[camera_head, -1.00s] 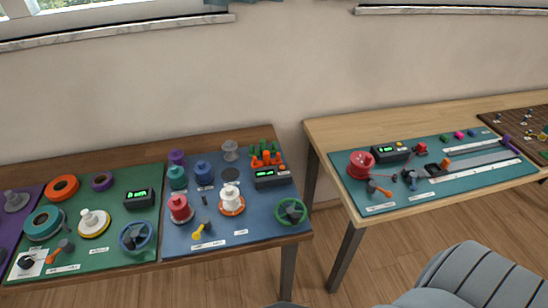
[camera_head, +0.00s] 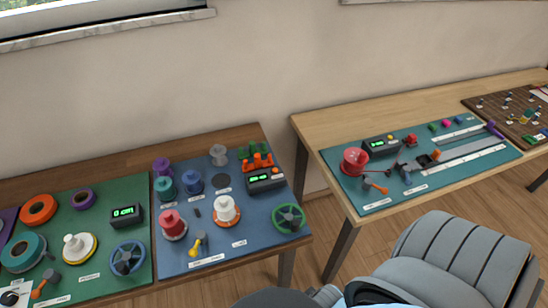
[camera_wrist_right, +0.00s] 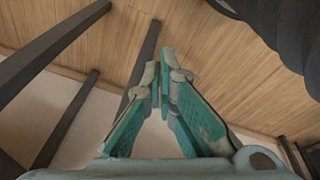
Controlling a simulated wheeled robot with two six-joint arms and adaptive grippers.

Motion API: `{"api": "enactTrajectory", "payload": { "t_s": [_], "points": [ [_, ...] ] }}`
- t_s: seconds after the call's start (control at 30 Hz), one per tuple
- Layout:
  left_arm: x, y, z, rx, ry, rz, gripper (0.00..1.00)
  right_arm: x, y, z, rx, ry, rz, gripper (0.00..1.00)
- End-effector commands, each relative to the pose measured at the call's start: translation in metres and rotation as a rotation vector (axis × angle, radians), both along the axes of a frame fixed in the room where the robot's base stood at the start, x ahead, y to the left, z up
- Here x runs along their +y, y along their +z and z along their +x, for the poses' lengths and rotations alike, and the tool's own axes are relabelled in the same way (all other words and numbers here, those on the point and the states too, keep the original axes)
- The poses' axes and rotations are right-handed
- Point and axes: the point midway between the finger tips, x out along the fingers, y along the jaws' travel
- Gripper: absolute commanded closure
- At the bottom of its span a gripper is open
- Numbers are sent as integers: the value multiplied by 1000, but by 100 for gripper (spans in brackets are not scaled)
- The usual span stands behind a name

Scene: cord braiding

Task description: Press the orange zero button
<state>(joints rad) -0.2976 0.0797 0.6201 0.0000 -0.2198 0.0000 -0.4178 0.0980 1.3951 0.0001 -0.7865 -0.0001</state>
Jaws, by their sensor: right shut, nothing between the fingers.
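A small orange button (camera_head: 276,170) shows on top of a dark counter box (camera_head: 265,181) with a green display, at the right back of the blue mat. Another dark counter box (camera_head: 380,146) on the teal mat has a small yellow-orange button (camera_head: 390,138). No button shows in that view. In the head view neither gripper's fingers can be seen.
The blue mat (camera_head: 222,256) holds several spools, an orange-and-green rack (camera_head: 257,160) and a green handwheel (camera_head: 288,218). A gap separates its brown table from the lighter table (camera_head: 310,128). A grey ribbed shape (camera_head: 455,255) stands in front at the lower right.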

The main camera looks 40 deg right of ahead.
Motion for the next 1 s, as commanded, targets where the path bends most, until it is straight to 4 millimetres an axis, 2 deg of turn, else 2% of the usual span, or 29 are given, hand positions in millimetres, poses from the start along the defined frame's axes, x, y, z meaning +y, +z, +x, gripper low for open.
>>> {"api": "enactTrajectory", "payload": {
  "t_s": [0.03, 0.1, 0.17, 0.2, 0.23, 0.3, 0.47, 0.6, 0.7, 0.83, 1.0],
  "points": [
    [0, 11, 6, -11, -1, 0, 27, 2, 37, 16, -23, 6, -1, 100],
    [0, 18, 11, -19, 0, -1, 27, 5, 82, 36, -51, 18, -2, 100],
    [0, 22, 11, -18, 0, -1, 27, 4, 119, 58, -83, 50, -8, 100],
    [0, 25, 9, -16, 0, 0, 27, 1, 139, 80, -114, 92, -16, 100],
    [0, 26, 8, -13, -1, 0, 27, -2, 150, 98, -139, 131, -23, 100],
    [0, 28, 2, -4, 0, 0, 27, -12, 170, 141, -194, 227, -46, 100],
    [0, 31, -6, 11, 0, 0, 27, -42, 208, 229, -308, 397, -115, 100],
    [0, 33, -3, 6, 0, 0, 27, -81, 249, 303, -405, 505, -195, 100],
    [0, 34, -1, 2, 0, 0, 27, -110, 275, 343, -461, 542, -249, 100],
    [0, 34, 0, 1, 0, 0, 27, -137, 298, 373, -508, 556, -295, 100],
    [0, 33, 0, 1, 0, 0, 27, -148, 307, 384, -527, 559, -314, 100]
  ]
}}
